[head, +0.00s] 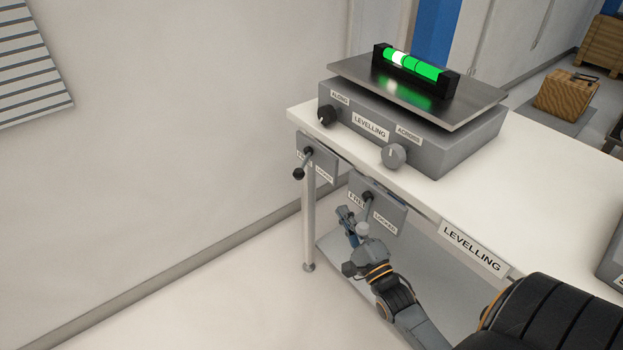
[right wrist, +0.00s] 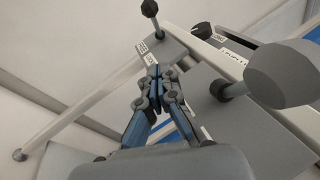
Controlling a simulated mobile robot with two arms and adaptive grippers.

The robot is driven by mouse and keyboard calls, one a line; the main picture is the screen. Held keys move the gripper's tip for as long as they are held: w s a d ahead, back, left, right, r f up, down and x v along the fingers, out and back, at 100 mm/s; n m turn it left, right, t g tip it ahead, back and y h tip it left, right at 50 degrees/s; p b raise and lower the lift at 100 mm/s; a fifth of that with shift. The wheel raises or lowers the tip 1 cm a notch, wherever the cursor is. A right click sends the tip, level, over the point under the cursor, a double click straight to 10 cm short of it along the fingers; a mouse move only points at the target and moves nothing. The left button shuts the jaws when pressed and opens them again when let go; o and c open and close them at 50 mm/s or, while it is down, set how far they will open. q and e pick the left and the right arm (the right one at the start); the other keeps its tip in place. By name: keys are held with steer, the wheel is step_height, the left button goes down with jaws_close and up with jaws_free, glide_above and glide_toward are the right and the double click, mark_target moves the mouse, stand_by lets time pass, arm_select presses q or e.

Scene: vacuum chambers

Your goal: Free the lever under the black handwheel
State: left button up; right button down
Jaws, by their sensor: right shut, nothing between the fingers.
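The black handwheel (head: 326,116) is on the left of the levelling unit's front. Under it, a lever with a black knob (head: 298,174) hangs from a grey plate (head: 326,160) with FREE and LOCKED labels. The lever points down and slightly left, nearer the FREE side. In the right wrist view its black knob (right wrist: 149,7) is at the top, beyond the fingertips. My right gripper (head: 345,213) is shut and empty, below and right of that lever and apart from it. In the right wrist view its fingertips (right wrist: 157,75) meet. My left gripper is out of view.
A second lever with a grey knob (head: 362,229) is close beside my right gripper, under the grey handwheel (head: 393,156); the knob looms in the right wrist view (right wrist: 285,75). The white tabletop (head: 540,185) overhangs both. A table leg (head: 308,220) stands behind. Left floor is clear.

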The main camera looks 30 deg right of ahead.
glide_toward(303, 165)
steer(key=w+d, duration=0.3)
steer(key=d, duration=0.1)
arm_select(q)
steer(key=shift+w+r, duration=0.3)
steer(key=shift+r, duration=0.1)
arm_select(e)
steer(key=w+a, duration=0.2)
steer(key=w, duration=0.1)
steer(key=shift+a+r, duration=0.2)
steer(key=shift+r, duration=0.15)
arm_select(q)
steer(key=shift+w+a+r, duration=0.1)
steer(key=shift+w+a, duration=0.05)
arm_select(e)
steer(key=shift+h, duration=0.3)
